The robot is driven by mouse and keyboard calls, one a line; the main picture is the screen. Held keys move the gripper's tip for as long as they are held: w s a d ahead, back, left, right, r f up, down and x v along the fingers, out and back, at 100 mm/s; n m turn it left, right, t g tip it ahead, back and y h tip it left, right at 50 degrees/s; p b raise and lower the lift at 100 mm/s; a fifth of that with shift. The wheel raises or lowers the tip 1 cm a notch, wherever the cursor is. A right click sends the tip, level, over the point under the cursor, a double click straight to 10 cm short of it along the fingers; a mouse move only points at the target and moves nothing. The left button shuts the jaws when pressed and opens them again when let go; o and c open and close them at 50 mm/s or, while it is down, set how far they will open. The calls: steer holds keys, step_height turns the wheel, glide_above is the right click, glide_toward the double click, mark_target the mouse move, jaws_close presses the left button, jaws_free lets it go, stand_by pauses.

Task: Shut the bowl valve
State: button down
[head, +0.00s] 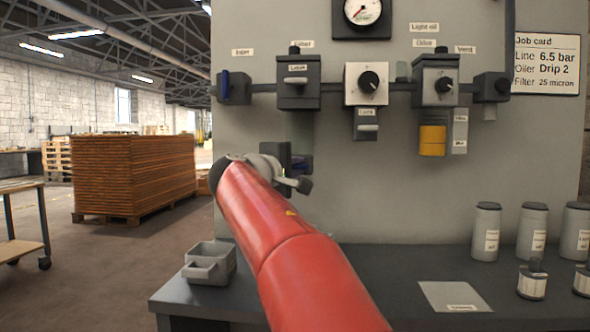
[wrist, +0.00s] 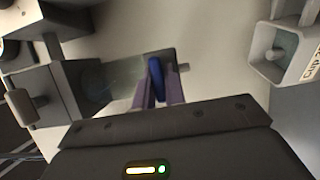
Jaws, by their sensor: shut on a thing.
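The bowl valve is a small dark block with a blue lever (wrist: 156,78), under the clear filter bowl (wrist: 108,82) in the wrist view. My gripper (wrist: 159,92) has its two fingers on either side of the blue lever and is shut on it. The lever lies lengthwise between the fingers, and its lower end is hidden. In the head view my gripper (head: 292,166) is below the filter unit (head: 298,85), and my red arm and wrist hide much of the valve. The clear bowl (head: 300,130) shows faintly above it.
A grey cup (head: 208,264) stands at the bench's left end, and also shows in the wrist view (wrist: 262,62). An inlet valve with a blue handle (head: 224,85), a regulator (head: 366,84) and an oiler (head: 436,82) line the panel. Several canisters (head: 487,232) stand at right.

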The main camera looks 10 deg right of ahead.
stand_by(0.3)
steer(key=c, duration=1.5)
jaws_free()
steer(key=shift+o, duration=0.2)
steer(key=b+v, duration=0.1)
steer(key=v, duration=0.7)
steer(key=shift+b, duration=0.3)
steer(key=shift+w, duration=0.1)
